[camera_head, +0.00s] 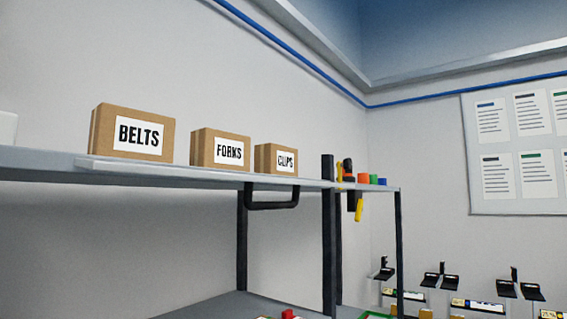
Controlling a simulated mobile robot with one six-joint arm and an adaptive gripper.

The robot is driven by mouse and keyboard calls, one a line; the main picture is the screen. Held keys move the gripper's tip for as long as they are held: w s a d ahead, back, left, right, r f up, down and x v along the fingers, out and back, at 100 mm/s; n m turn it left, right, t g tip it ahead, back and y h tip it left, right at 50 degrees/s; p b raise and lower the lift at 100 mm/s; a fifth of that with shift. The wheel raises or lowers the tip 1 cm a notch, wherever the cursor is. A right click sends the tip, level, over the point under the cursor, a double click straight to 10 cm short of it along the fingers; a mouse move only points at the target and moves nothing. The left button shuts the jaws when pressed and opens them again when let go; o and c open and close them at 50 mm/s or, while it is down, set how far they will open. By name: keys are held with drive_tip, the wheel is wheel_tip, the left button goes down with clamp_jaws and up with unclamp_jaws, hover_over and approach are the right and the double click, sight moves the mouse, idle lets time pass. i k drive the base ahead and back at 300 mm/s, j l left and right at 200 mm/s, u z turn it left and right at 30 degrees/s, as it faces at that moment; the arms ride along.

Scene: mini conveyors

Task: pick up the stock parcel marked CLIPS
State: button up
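The parcel marked CLIPS (264,159) is a small brown cardboard box with a white label on its front. It stands upright on the grey shelf (215,174), at the right end of a row of three boxes. The FORKS parcel (203,150) stands just left of it, with a small gap between them. The larger BELTS parcel (105,130) stands further left. My gripper is not in this view.
A black handle (272,206) hangs under the shelf's front edge. A black post (328,240) rises right of CLIPS. Beyond it are an orange and black tool (347,172) and small coloured cups (363,179). A lower grey surface (235,305) holds a red item (289,314).

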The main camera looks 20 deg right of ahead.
sight(269, 158)
drive_tip(key=i+l+u, duration=0.15)
drive_tip(key=l+u, duration=0.15)
drive_tip(key=i+l+u, duration=0.1)
drive_tip(key=l+u, duration=0.25)
drive_tip(key=l, duration=0.15)
drive_tip(key=l+u, duration=0.3)
drive_tip(key=l, duration=0.15)
drive_tip(key=i, duration=0.05)
